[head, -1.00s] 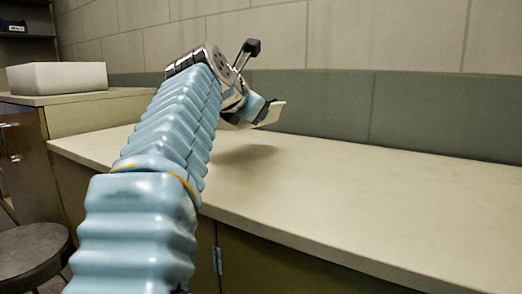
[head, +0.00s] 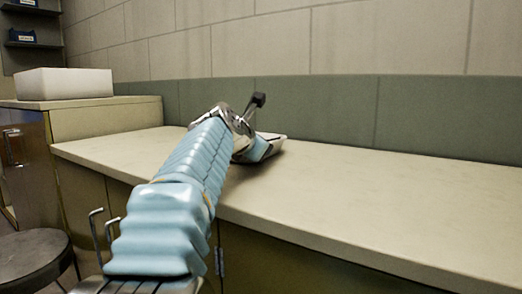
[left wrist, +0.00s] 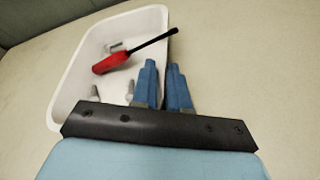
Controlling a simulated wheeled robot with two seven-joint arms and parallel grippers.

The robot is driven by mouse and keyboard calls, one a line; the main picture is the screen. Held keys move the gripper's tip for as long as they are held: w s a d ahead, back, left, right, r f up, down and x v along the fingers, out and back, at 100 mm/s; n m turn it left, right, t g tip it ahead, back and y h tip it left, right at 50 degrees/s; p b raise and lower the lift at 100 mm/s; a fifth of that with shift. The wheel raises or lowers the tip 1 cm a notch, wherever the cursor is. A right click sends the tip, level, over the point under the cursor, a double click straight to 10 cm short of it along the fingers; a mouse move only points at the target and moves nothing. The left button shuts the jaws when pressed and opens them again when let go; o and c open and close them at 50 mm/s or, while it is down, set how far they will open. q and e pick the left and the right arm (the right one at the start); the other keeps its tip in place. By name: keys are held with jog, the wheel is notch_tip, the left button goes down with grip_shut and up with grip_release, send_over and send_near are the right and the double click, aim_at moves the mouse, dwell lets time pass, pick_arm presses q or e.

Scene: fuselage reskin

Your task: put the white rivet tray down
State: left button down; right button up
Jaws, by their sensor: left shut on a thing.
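The white rivet tray (left wrist: 77,78) fills the left half of the left wrist view. It holds a red-and-black tool and several small grey rivets. My left gripper (left wrist: 164,85) is shut on the tray's right wall, its blue fingers either side of it. In the head view, part of the white tray (head: 276,143) shows beyond my left gripper (head: 258,152), low over the countertop (head: 370,190). My arm hides most of the tray there, and I cannot tell whether it touches the counter. My right gripper is not in view.
The countertop is clear to the right, with a green-grey backsplash (head: 320,110) behind it. A white box (head: 64,82) stands on the cabinet at the left. A dark round stool (head: 35,255) stands at the lower left.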

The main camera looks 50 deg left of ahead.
pick_arm(q)
jog(key=c, duration=1.2)
grip_release()
jog(key=shift+o, duration=0.4)
jog(key=shift+r, duration=0.1)
